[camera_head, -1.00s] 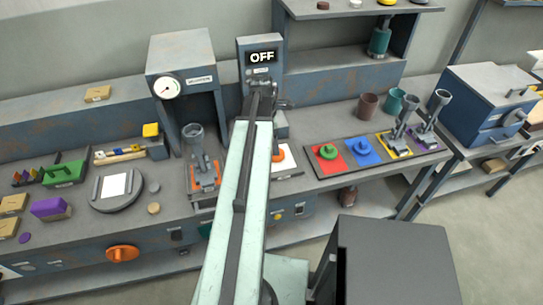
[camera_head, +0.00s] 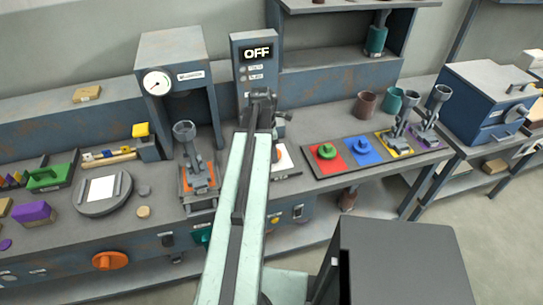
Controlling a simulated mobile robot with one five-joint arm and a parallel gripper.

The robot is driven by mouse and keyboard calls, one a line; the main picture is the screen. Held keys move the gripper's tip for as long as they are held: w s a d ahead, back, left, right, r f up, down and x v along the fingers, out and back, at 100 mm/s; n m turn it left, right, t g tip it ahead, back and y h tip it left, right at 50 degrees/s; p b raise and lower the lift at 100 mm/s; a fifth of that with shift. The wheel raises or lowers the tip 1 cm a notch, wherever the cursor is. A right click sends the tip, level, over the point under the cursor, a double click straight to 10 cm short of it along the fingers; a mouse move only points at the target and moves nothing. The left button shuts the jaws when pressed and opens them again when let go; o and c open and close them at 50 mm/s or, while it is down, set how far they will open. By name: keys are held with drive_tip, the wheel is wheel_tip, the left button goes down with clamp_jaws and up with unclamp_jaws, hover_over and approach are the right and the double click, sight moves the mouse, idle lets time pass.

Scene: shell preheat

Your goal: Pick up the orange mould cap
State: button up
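A small orange piece, probably the orange mould cap (camera_head: 279,155), shows just right of my arm on a white mat (camera_head: 286,171). My arm hides most of it, so its full shape cannot be seen. My gripper (camera_head: 264,98) is at the far end of the arm, in front of the panel marked OFF and beyond the orange piece in the picture. It is small and dark, and its fingers cannot be made out.
To the right, a tray holds a green cap (camera_head: 326,151), a blue cap (camera_head: 362,146) and two grey moulds (camera_head: 400,128). An orange knob (camera_head: 110,261) is on the bench front.

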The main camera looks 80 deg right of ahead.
drive_tip(key=c, duration=0.5)
drive_tip(key=shift+r, duration=0.1)
wheel_tip(320, 180, up, 10)
drive_tip(key=p, duration=1)
